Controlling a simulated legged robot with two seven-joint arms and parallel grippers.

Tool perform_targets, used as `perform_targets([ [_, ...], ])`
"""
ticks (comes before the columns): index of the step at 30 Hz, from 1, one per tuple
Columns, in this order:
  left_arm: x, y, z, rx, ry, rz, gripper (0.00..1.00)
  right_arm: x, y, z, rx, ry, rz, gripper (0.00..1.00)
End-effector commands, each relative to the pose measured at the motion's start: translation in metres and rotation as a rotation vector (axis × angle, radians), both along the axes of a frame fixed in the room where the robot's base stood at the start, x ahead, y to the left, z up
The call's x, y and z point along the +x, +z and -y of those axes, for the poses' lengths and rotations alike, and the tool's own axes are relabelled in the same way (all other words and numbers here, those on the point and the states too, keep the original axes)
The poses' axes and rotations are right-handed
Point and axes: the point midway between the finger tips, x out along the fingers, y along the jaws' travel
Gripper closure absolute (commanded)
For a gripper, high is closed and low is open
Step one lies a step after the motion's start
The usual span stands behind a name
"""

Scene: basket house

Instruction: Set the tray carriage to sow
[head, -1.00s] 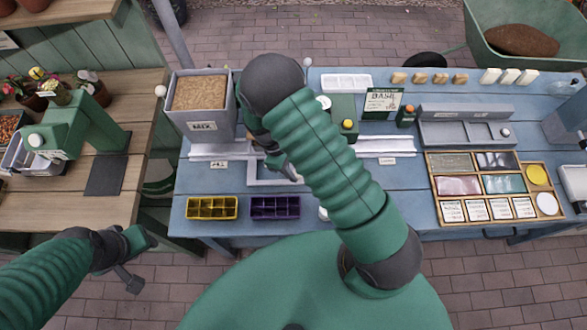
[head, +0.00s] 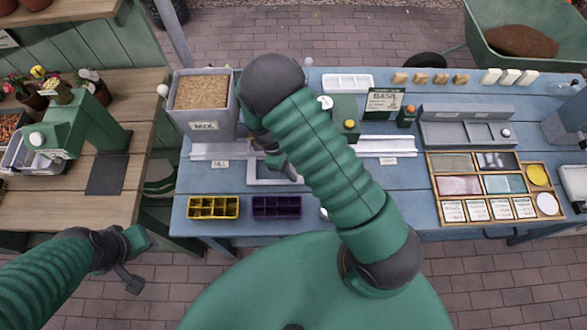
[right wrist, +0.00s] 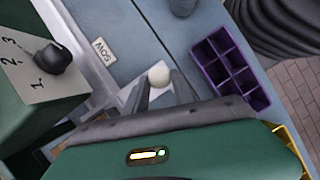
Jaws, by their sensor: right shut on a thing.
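The tray carriage (head: 257,182) is a pale grey open frame in front of the white rail (head: 222,150) on the blue bench, right of the left-hand label (head: 219,163). The label at the rail's right end (head: 388,161) reads SOW in the right wrist view (right wrist: 103,50). My right gripper (head: 276,165) is down at the carriage, partly hidden by my arm. In the right wrist view, its fingers (right wrist: 162,92) are at a white round knob (right wrist: 158,75), and it is shut on this knob. My left gripper (head: 136,262) hangs clear of the benches; its finger gap is unclear.
A grey MIX bin (head: 205,105) stands behind the rail's left part. A green seeder with a numbered dial (right wrist: 50,60) stands behind the rail. A yellow cell tray (head: 213,207) and a purple one (head: 277,207) lie in front. A compartment box (head: 487,188) is at right.

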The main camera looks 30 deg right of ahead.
Motion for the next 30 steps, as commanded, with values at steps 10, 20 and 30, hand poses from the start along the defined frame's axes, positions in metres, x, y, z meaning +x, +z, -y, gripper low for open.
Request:
perform_targets([
  [10, 0.0, 0.002, 0.0, 0.0, 0.0, 0.0, 0.64, -0.01, -0.001, 0.009, 0.001, -0.003, -0.013, 1.0],
  [20, 0.0, 0.011, 0.0, 0.0, 0.0, 0.0, 0.64, -0.043, 0.0, 0.063, 0.0, -0.008, -0.013, 1.0],
  [30, 0.0, 0.016, 0.0, 0.0, 0.0, 0.0, 0.64, -0.084, -0.001, 0.128, -0.001, -0.01, -0.014, 1.0],
])
